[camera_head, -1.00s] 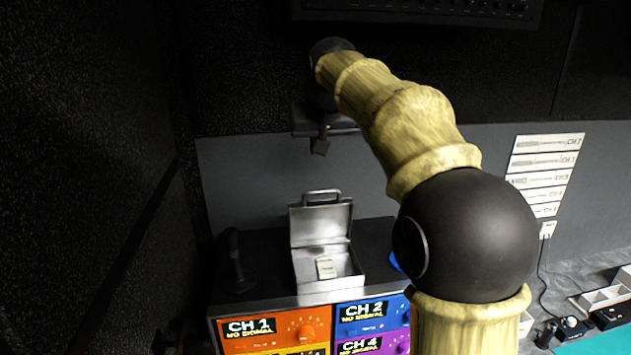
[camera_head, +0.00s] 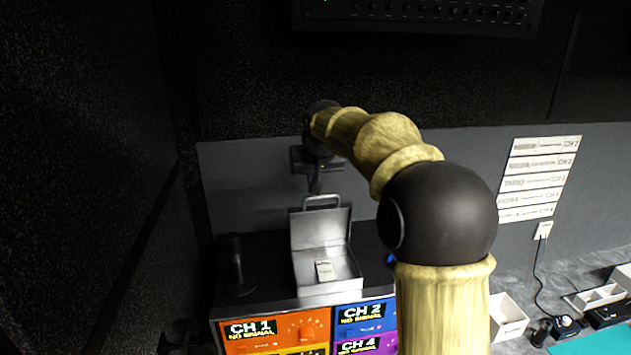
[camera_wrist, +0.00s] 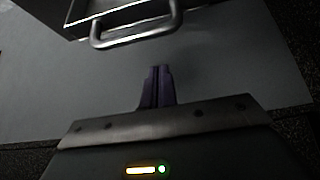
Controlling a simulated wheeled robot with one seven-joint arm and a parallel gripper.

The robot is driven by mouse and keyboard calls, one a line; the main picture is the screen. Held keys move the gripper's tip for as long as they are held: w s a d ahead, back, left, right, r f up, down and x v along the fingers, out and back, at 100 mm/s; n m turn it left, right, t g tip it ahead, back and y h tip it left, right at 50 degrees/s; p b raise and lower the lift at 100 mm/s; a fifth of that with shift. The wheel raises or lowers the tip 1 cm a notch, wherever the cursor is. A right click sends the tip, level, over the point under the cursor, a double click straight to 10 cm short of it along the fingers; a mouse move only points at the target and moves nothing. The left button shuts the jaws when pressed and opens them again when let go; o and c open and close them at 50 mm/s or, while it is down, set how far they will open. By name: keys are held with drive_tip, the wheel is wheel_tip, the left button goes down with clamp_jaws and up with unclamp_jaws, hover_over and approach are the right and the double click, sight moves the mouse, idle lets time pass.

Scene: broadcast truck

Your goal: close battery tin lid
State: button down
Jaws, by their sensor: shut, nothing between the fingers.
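The battery tin (camera_head: 328,286) is a silver metal box on top of the channel unit in the head view. Its lid (camera_head: 320,229) stands open and upright at the back, with a handle (camera_head: 321,201) on its top edge. A small pale battery (camera_head: 325,271) lies inside. My gripper (camera_head: 316,186) is just above and behind the lid's handle. In the wrist view my gripper (camera_wrist: 157,72) is shut and empty, its fingertips pointing toward the handle (camera_wrist: 137,33) with a gap between. I cannot tell whether anything touches.
A dark microphone-like object (camera_head: 236,265) stands left of the tin. The channel unit (camera_head: 262,331) has orange and blue panels. A grey wall (camera_head: 240,180) rises behind the tin. A white open box (camera_head: 507,318) is at the lower right.

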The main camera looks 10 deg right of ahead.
sight(318, 211)
drive_tip(key=s, duration=0.3)
drive_tip(key=shift+f+p, duration=0.1)
drive_tip(key=shift+p, duration=0.2)
drive_tip(key=shift+s+f, duration=0.2)
drive_tip(key=shift+f, duration=0.05)
drive_tip(key=shift+f+b, duration=0.15)
drive_tip(key=shift+b, duration=0.3)
drive_tip(key=shift+s+a, duration=0.1)
drive_tip(key=shift+s, duration=0.1)
drive_tip(key=shift+s+d+t+b, duration=0.2)
drive_tip(key=shift+s+t+b, duration=0.1)
drive_tip(key=shift+b, duration=0.1)
drive_tip(key=shift+w, duration=0.1)
